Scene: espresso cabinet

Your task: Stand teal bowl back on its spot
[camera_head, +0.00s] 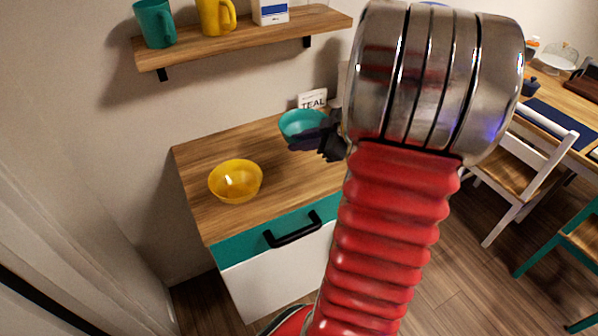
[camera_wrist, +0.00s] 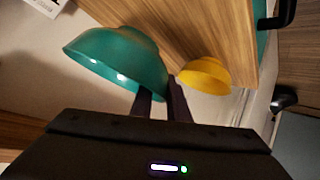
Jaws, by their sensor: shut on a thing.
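The teal bowl (camera_head: 300,123) is over the back part of the wooden cabinet top, in front of a small card reading TEAL (camera_head: 313,100). My gripper (camera_head: 325,141) is shut on the bowl's near right side; its dark fingers cover part of the bowl. In the wrist view the teal bowl (camera_wrist: 118,60) is large at the upper left, with its rim at the dark fingertips of my gripper (camera_wrist: 158,97). I cannot tell whether the bowl's base touches the wood.
A yellow bowl (camera_head: 236,181) stands on the cabinet top (camera_head: 200,157) to the left. A wall shelf (camera_head: 240,36) above holds a teal mug (camera_head: 155,23), a yellow mug (camera_head: 217,16) and a box (camera_head: 270,11). A white chair (camera_head: 520,172) and a table are at right.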

